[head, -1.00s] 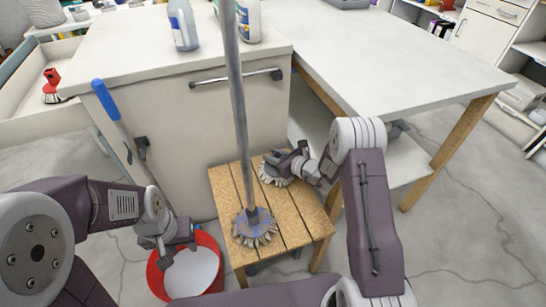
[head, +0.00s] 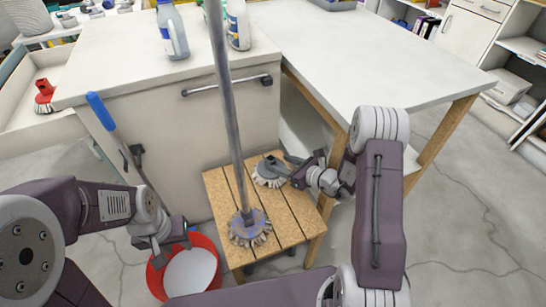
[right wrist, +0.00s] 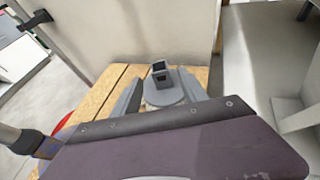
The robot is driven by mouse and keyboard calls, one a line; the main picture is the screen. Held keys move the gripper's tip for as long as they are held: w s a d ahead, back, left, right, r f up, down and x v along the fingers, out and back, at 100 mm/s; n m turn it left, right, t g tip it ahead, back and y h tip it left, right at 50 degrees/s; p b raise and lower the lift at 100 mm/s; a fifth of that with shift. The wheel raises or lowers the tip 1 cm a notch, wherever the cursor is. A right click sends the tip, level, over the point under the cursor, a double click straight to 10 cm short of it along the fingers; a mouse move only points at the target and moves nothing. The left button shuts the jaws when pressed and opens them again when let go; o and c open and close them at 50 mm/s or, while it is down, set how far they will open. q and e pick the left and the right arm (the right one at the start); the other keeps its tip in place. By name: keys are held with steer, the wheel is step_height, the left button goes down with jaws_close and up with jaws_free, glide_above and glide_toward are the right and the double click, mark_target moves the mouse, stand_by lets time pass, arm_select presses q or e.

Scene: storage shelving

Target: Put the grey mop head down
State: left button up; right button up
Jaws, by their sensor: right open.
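The grey mop head (head: 267,174) lies bristles down on the slatted wooden stool (head: 289,208), near its back edge. In the right wrist view, the grey mop head (right wrist: 163,94) shows its square socket pointing up. My right gripper (head: 291,170) is open, with its fingers apart on either side of the mop head; I cannot tell whether they touch it. My left gripper (head: 174,246) is over the red bucket (head: 153,277); its fingers look apart and nothing shows between them.
A second mop head (head: 250,232) stands on the stool's front part with a long grey pole (head: 229,110) rising from it. A blue-handled tool (head: 101,112) leans by the white cabinet (head: 200,130). Bottles (head: 172,32) stand on the counter. A white table (head: 370,60) is behind right.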

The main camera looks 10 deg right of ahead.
steer(key=s+a+r+n+g, duration=0.1)
steer(key=s+a+n+g, duration=0.3)
steer(key=s, duration=0.3)
steer(key=s+a+r+n+g+y, duration=0.1)
steer(key=s+a+n+g, duration=0.15)
steer(key=s+n, duration=0.4)
steer(key=s+a+r+n+g, duration=0.1)
steer(key=s+a+n+g, duration=0.1)
steer(key=s+n+g, duration=0.4)
steer(key=s+d+r+n+t+h, duration=0.1)
steer(key=s+d+n+h, duration=0.3)
steer(key=d+n+h, duration=0.4)
steer(key=d+n+t, duration=0.1)
steer(key=d+n, duration=0.1)
steer(key=n, duration=0.2)
steer(key=shift+d+r, duration=0.3)
